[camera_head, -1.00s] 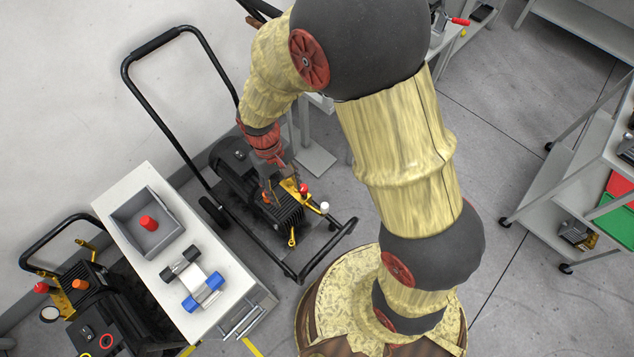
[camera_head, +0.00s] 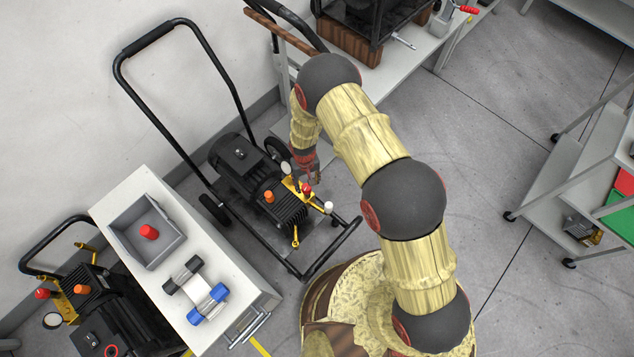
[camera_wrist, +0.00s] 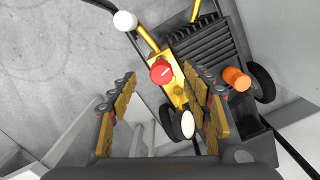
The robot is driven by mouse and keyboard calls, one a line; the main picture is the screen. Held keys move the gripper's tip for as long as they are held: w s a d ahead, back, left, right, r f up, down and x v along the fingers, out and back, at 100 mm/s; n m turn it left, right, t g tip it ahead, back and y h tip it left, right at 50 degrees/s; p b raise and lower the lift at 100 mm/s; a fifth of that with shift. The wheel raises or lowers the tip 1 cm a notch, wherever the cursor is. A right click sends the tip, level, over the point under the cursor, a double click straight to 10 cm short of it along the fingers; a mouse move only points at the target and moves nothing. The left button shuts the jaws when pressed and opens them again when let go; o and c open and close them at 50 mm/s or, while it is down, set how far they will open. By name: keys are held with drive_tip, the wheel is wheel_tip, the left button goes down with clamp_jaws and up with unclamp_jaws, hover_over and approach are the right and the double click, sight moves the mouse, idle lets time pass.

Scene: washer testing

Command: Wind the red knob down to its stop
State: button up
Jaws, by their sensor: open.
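The red knob (camera_head: 307,190) sits on the yellow fitting (camera_head: 296,187) of the black wheeled pump in the head view. In the wrist view the red knob (camera_wrist: 161,72), with a white mark on its top, lies ahead of the fingers and slightly above the middle. My gripper (camera_wrist: 160,95) is open and empty, its fingers apart on either side of the yellow fitting as seen from the wrist, not touching the knob. In the head view my gripper (camera_head: 313,178) is small and partly hidden by my arm, close to the knob.
An orange cap (camera_wrist: 236,79) and a white ball-ended lever (camera_wrist: 125,21) stand near the knob. A black handle frame (camera_head: 180,130) surrounds the pump. A white cart (camera_head: 215,255) with a grey bin (camera_head: 125,222) is at left.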

sight(306, 187)
drive_tip(key=shift+w+a+f+t, duration=0.1)
drive_tip(key=shift+w+a+t, duration=0.2)
drive_tip(key=shift+w, duration=0.3)
wheel_tip(306, 187, down, 8)
drive_tip(key=shift+r+b, duration=0.2)
drive_tip(key=shift+b, duration=0.95)
drive_tip(key=shift+c, duration=0.4)
drive_tip(key=c, duration=1.1)
